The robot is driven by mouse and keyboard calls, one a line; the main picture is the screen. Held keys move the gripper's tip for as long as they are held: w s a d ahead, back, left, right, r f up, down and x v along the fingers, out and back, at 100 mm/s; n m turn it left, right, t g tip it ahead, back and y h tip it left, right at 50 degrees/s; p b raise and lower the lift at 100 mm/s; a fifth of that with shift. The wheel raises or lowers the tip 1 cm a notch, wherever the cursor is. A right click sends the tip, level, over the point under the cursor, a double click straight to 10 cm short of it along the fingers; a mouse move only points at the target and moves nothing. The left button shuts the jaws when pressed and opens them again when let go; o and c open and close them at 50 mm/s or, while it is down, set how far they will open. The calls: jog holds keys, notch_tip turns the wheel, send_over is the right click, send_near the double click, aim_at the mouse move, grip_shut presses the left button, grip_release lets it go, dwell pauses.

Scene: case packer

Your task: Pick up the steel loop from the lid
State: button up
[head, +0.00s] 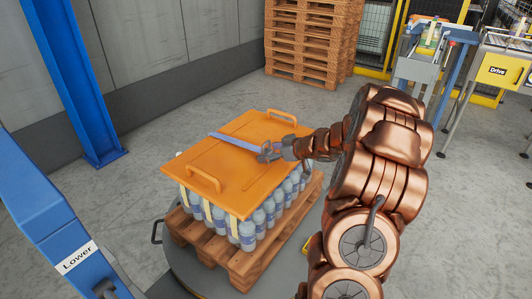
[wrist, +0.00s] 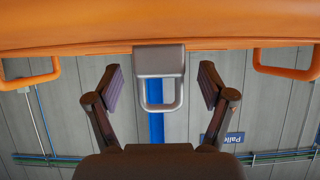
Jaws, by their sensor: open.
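The steel loop (wrist: 159,60) is a grey block with an open ring, standing out from the orange lid (wrist: 70,30) in the wrist view. My gripper (wrist: 161,80) is open, with one finger on each side of the loop and a clear gap to both. In the head view the orange lid (head: 222,170) covers a pallet load of bottles. My gripper (head: 267,153) is low over the lid's right part there, and the loop is hard to tell apart from the fingers. A blue-grey strip (head: 235,142) lies across the lid.
Orange handles (head: 204,180) rise at two lid edges, and both show beside the loop in the wrist view (wrist: 30,75). Bottles (head: 247,234) stand below on a wooden pallet (head: 245,268). A blue post (head: 82,80) stands left; stacked pallets (head: 305,40) stand behind. Floor between is clear.

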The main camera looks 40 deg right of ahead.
jog(key=shift+x, duration=0.85)
jog(key=c, duration=1.3)
